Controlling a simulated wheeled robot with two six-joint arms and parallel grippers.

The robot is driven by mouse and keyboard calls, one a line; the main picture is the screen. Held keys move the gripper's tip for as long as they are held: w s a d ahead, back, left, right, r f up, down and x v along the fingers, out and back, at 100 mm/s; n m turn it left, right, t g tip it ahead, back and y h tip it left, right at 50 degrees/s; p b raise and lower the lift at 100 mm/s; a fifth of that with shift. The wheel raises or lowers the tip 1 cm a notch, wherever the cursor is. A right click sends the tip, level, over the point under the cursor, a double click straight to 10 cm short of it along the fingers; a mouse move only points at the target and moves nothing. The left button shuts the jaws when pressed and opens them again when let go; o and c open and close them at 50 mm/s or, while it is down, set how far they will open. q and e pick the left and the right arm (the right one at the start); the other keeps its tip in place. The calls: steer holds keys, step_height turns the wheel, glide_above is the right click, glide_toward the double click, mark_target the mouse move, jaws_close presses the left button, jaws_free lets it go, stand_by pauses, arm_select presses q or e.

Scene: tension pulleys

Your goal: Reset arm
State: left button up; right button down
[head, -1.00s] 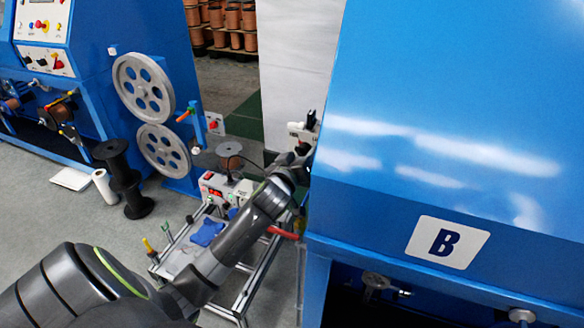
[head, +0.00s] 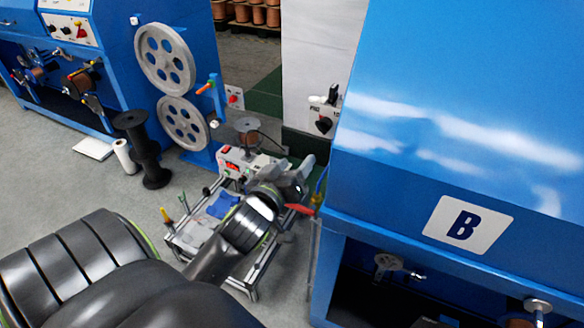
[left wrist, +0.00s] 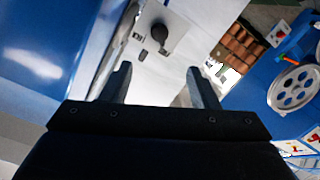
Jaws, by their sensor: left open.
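My left arm comes in from the lower left in the head view. Its gripper (head: 306,178) is beside the near left edge of the blue machine marked B (head: 455,130), in front of the small bench. In the left wrist view the two fingers of my left gripper (left wrist: 160,85) stand apart with nothing between them. Beyond them is a white panel (left wrist: 180,45) with a black rotary switch (left wrist: 159,32). The same switch shows in the head view (head: 323,124), above and behind the gripper. My right gripper is not in view.
A small framed bench (head: 250,285) stands under my left arm, with a red-and-white control box (head: 232,166) on it. Two grey pulleys (head: 165,58) (head: 183,123) are on the left blue machine. A black spool (head: 150,160) and a white roll (head: 124,156) stand on the floor.

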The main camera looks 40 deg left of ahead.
arm_select(q)
steer(key=shift+s+d, duration=0.1)
steer(key=shift+s, duration=0.25)
stand_by(0.3)
